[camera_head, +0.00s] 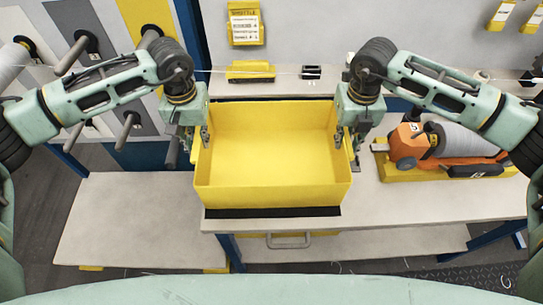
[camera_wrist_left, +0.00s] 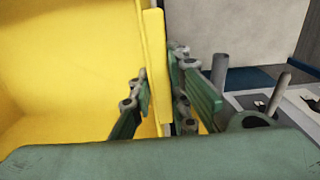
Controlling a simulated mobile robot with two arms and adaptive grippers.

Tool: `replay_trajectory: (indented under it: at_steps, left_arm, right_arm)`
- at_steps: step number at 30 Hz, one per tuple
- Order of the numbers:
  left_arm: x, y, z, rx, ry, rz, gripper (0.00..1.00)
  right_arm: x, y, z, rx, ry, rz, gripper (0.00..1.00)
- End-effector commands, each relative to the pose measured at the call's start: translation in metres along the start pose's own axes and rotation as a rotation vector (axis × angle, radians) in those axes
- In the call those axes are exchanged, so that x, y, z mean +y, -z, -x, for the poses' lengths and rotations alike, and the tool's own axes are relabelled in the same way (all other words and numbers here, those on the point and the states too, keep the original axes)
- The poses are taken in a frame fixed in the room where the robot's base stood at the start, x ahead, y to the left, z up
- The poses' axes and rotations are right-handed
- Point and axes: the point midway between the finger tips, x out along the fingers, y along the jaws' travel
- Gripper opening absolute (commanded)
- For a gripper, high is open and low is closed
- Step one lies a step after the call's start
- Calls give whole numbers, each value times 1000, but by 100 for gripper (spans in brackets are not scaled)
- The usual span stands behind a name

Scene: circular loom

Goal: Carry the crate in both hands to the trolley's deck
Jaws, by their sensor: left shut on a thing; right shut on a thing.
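The yellow crate (camera_head: 272,196) is open-topped, looks empty and sits level at the bench's front edge in the head view. My left gripper (camera_head: 204,138) is shut on its left wall, and my right gripper (camera_head: 346,138) is shut on its right wall. In the left wrist view, the left gripper's fingers (camera_wrist_left: 162,98) stand on both sides of the crate's wall (camera_wrist_left: 154,65). A low pale deck (camera_head: 125,225), apparently the trolley's, lies at lower left, bare on top. I cannot tell whether the crate touches the bench.
The bench (camera_head: 400,205) carries an orange device with a grey roll (camera_head: 455,145) on a yellow base, right of the crate. A yellow block (camera_head: 250,70) and a small black item (camera_head: 311,72) stand behind. A panel with pegs and spools (camera_head: 95,60) rises at left.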

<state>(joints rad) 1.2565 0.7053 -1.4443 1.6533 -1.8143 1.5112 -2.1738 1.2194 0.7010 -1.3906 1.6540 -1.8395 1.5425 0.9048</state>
Motion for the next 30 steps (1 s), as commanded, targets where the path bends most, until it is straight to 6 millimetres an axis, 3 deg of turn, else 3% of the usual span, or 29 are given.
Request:
replay_trajectory:
  at_steps: [14,30]
  left_arm:
    - [0,1,5,2,1,0,0]
    - [-1,0,47,0,3,1,0]
  right_arm:
    - [-1,-1,5,-3,2,-1,0]
    - [-1,-1,47,-2,3,-1,0]
